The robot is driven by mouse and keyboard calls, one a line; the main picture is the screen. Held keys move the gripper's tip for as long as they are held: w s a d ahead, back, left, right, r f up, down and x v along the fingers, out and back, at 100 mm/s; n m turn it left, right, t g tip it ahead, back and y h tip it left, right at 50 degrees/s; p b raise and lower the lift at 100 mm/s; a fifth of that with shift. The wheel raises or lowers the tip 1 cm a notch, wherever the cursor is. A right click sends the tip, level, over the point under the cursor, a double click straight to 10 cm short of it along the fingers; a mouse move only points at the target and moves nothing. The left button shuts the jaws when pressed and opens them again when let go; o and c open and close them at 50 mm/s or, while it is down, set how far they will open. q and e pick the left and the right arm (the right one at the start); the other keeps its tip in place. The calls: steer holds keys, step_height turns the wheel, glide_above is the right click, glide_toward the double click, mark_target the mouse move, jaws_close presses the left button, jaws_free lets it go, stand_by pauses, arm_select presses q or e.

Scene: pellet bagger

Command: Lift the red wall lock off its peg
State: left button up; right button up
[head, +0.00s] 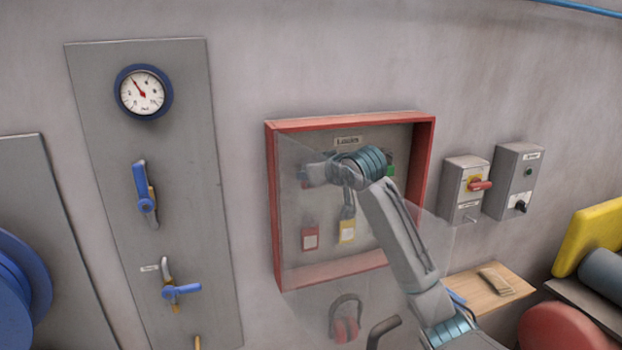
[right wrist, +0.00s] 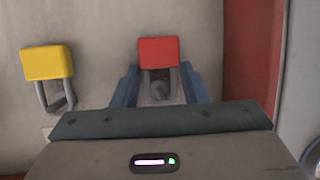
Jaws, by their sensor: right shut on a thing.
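The red wall lock (right wrist: 158,52) shows in the right wrist view just beyond my two blue fingers, with a grey part between them. In the head view a red lock (head: 310,238) hangs low in the red-framed lock cabinet (head: 350,122), left of a yellow lock (head: 347,231). My right gripper (right wrist: 160,88) is shut on the red lock, its fingers on either side around the shackle end. In the head view the right gripper (head: 308,176) is at the cabinet's left, partly behind the clear panel. Whether the shackle still touches its peg is hidden. My left gripper is out of view.
The yellow lock (right wrist: 48,62) hangs close beside the red one. A green thing (head: 391,167) is partly behind my wrist. The cabinet's red side wall (right wrist: 252,55) is near. Two grey switch boxes (head: 464,188) stand to the right; ear defenders (head: 346,325) hang below.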

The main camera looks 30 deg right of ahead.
steer(key=shift+r, duration=0.1)
steer(key=shift+r+b, duration=0.35)
steer(key=shift+b, duration=0.25)
steer(key=s+r+b, duration=0.1)
steer(key=s+b, duration=0.7)
steer(key=s, duration=1)
steer(key=shift+a+r, duration=0.35)
steer(key=shift+a, duration=0.05)
steer(key=shift+s+b, duration=0.1)
steer(key=shift+b, duration=0.2)
steer(key=shift+s+a+b, duration=0.2)
steer(key=shift+s+b, duration=0.25)
steer(key=shift+s, duration=0.35)
steer(key=shift+s+a+b, duration=0.2)
steer(key=shift+s+b, duration=0.25)
steer(key=shift+s, duration=0.4)
steer(key=shift+s+a+b, duration=0.2)
steer(key=shift+s+b, duration=0.25)
steer(key=shift+s, duration=0.35)
steer(key=shift+s+a+b, duration=0.2)
steer(key=shift+s+b, duration=0.1)
steer(key=shift+s, duration=0.5)
steer(key=shift+s+a+b, duration=0.2)
steer(key=shift+s+b, duration=0.1)
steer(key=shift+s, duration=0.45)
steer(key=shift+s+a+b, duration=0.2)
steer(key=shift+s+b, duration=0.1)
steer(key=shift+s, duration=0.5)
